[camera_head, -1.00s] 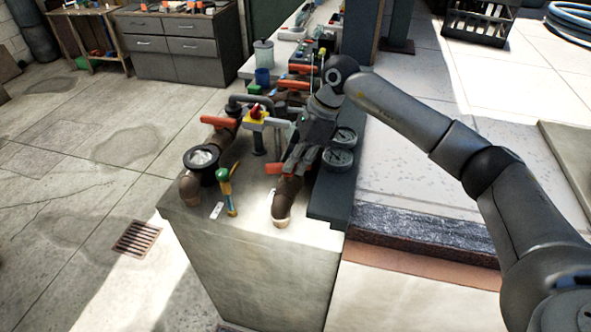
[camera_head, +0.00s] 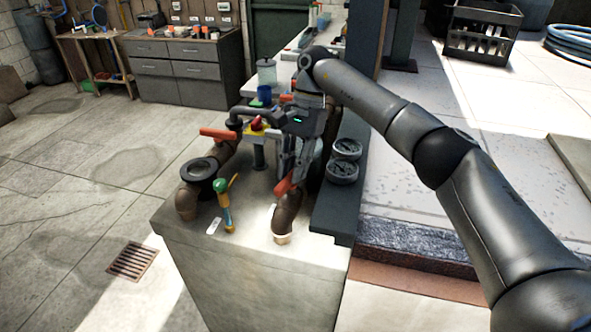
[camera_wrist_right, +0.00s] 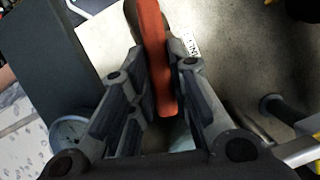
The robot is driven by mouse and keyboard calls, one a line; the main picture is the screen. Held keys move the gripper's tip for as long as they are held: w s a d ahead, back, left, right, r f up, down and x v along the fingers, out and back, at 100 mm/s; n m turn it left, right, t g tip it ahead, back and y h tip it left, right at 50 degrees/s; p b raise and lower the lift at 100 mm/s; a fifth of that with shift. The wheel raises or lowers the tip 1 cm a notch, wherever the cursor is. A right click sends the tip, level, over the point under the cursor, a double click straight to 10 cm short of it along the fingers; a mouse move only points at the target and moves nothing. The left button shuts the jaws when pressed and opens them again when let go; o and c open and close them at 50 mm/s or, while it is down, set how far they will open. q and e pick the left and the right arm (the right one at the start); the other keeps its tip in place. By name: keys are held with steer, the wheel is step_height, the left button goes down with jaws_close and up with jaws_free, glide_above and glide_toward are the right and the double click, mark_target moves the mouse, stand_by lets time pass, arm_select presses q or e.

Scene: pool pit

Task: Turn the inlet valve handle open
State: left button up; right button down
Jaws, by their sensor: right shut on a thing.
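The inlet valve handle is an orange-red lever (camera_head: 284,187) low on the brown pipe at the near right of the pale block. In the right wrist view the handle (camera_wrist_right: 154,50) runs between my fingers, beside a white tag with partly hidden lettering. My right gripper (camera_head: 293,177) reaches down over it, shut on the handle; its fingers (camera_wrist_right: 157,78) lie along both sides. The gripper hides part of the valve and pipe in the head view. My left gripper is not in view.
Another orange handle (camera_head: 218,133) stands on the left pipe, near a black-rimmed round fitting (camera_head: 199,170). A green-and-yellow tool (camera_head: 223,204) is near the front. Dark round gauges (camera_head: 343,171) sit close to the gripper's right.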

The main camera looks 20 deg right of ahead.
steer(key=shift+w+a+r+n+g+h, duration=0.1)
steer(key=shift+n+g+h, duration=0.1)
steer(key=shift+n, duration=0.55)
steer(key=shift+w+a+n+g+h, duration=0.1)
steer(key=shift+n+h, duration=0.1)
steer(key=shift+n, duration=0.55)
steer(key=c, duration=1.4)
jaws_free()
steer(key=shift+o, duration=0.2)
step_height(320, 180, up, 10)
